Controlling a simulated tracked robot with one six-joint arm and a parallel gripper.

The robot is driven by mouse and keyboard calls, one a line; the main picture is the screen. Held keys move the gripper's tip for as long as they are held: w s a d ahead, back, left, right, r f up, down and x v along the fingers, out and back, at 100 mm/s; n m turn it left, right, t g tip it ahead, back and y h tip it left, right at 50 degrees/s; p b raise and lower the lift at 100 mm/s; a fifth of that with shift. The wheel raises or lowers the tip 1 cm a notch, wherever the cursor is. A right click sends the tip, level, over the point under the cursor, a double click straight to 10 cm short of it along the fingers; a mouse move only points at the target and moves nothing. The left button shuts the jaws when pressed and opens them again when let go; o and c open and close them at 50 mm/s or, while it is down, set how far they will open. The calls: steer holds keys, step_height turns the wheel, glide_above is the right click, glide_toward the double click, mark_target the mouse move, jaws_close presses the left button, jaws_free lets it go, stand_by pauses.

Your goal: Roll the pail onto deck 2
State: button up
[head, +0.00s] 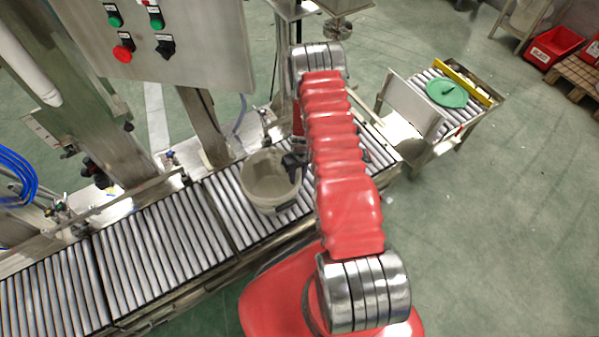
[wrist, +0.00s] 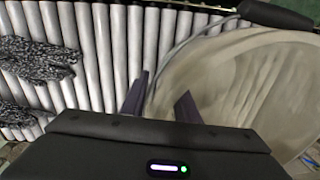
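The grey pail (head: 258,187) stands upright and open-topped on the roller conveyor (head: 160,232), beside a metal post. My gripper (head: 293,162) is at the pail's right rim in the head view. In the wrist view the pail (wrist: 255,75) fills the right side, and its inside looks empty. The two dark fingertips (wrist: 160,102) are apart, with the pail's near rim passing between or just by them; contact is unclear. The wire handle with its black grip (wrist: 275,15) hangs along the rim. No deck number is readable.
A control panel (head: 165,30) and posts stand behind the conveyor. A separate roller table (head: 425,75) at the right carries a green lid (head: 447,93). Red bins (head: 553,46) are at the far right. Dark speckled patches (wrist: 38,60) show on rollers.

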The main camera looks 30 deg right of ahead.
steer(key=shift+f, duration=0.15)
jaws_close()
stand_by(0.5)
